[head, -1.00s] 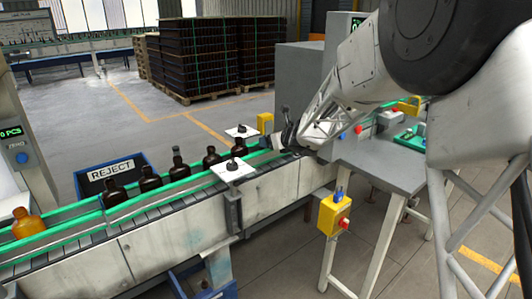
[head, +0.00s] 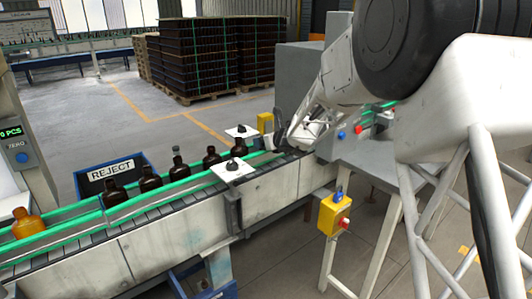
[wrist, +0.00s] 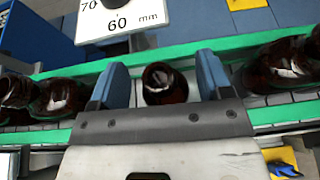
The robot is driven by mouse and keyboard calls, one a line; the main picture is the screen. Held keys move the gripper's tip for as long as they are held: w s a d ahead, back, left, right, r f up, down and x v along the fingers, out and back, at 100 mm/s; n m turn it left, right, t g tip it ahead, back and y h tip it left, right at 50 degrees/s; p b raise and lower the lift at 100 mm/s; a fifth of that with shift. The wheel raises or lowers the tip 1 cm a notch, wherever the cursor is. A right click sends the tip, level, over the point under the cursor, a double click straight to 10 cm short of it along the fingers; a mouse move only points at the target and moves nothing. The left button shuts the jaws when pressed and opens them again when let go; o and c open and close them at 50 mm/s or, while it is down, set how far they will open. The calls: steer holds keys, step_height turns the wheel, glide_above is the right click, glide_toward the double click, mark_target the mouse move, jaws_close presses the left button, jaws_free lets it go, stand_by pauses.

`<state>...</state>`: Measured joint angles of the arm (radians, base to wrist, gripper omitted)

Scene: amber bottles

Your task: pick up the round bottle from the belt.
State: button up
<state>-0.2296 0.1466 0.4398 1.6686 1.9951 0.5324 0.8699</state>
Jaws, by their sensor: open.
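My gripper (wrist: 163,82) is open, with its two blue fingers pointing onto the belt. Between the fingers in the wrist view is a dark brown bottle (wrist: 164,84) with a rounded outline; a gap shows on each side of it. In the head view my gripper (head: 285,135) is low over the far end of the belt (head: 72,254), and the bottle between its fingers cannot be made out there. Other dark bottles (wrist: 282,66) lie in view to the right and left (wrist: 60,97) of the fingers.
Green rails (head: 160,196) run along the belt. Several dark bottles (head: 149,179) and an amber one (head: 27,223) stand on it to the left. A white gauge plate (wrist: 118,20) marked 60 mm is beyond the rail. A blue REJECT bin (head: 110,172) stands behind the belt.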

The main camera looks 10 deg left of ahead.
steer(key=c, duration=1)
steer(key=shift+c, duration=1.2)
steer(key=shift+f, duration=0.15)
steer(key=shift+c, duration=0.3)
steer(key=shift+f, duration=0.1)
steer(key=shift+r, duration=5.25)
